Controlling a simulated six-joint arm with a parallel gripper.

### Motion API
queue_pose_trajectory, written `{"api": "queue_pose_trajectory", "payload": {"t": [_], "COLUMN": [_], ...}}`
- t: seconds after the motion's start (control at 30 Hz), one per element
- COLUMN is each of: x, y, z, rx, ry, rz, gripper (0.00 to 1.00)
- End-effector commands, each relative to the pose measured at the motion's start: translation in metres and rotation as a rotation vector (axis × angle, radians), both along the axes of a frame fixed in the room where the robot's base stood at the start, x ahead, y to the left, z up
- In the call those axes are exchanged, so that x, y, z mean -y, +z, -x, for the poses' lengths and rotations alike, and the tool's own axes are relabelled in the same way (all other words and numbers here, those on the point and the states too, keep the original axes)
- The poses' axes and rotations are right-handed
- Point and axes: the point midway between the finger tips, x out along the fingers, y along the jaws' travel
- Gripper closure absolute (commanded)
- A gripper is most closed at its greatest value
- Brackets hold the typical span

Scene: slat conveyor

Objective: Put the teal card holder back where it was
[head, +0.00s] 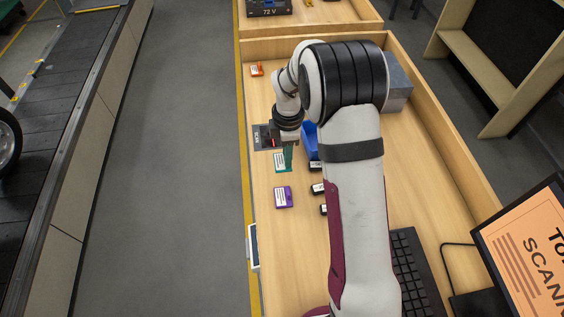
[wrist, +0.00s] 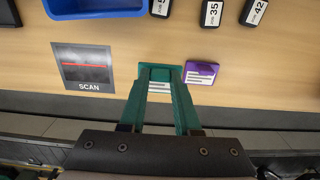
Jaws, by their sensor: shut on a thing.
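The teal card holder (head: 279,162) with a white label is at the left part of the wooden table, between the scan pad and a purple card holder. In the wrist view the teal card holder (wrist: 158,72) sits between the tips of my gripper (wrist: 160,84), whose fingers are also teal. My gripper (head: 285,157) is shut on it, low at the tabletop. I cannot tell whether the holder touches the wood.
A purple card holder (wrist: 201,73) lies close to the right finger. The scan pad (wrist: 86,66) is at left. A blue bin (head: 310,141) and black number tags (head: 318,188) stand nearby. An orange holder (head: 256,69) lies farther back. The table's left edge is close.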

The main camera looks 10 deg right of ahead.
Motion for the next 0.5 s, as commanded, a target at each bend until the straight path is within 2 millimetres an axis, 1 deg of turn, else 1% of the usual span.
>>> {"api": "queue_pose_trajectory", "payload": {"t": [0.03,0.1,0.2,0.3,0.5], "x": [-0.006,-0.011,-0.012,-0.011,-0.011], "y": [-0.004,-0.011,-0.032,-0.046,-0.048], "z": [-0.003,-0.005,-0.005,-0.005,-0.006], "rx": [-0.001,-0.003,-0.004,-0.002,-0.001], "ry": [0.001,0.000,-0.001,-0.002,-0.003], "rz": [0.000,0.000,0.001,0.000,0.000], "gripper": [1.00,1.00,1.00,1.00,1.00]}}
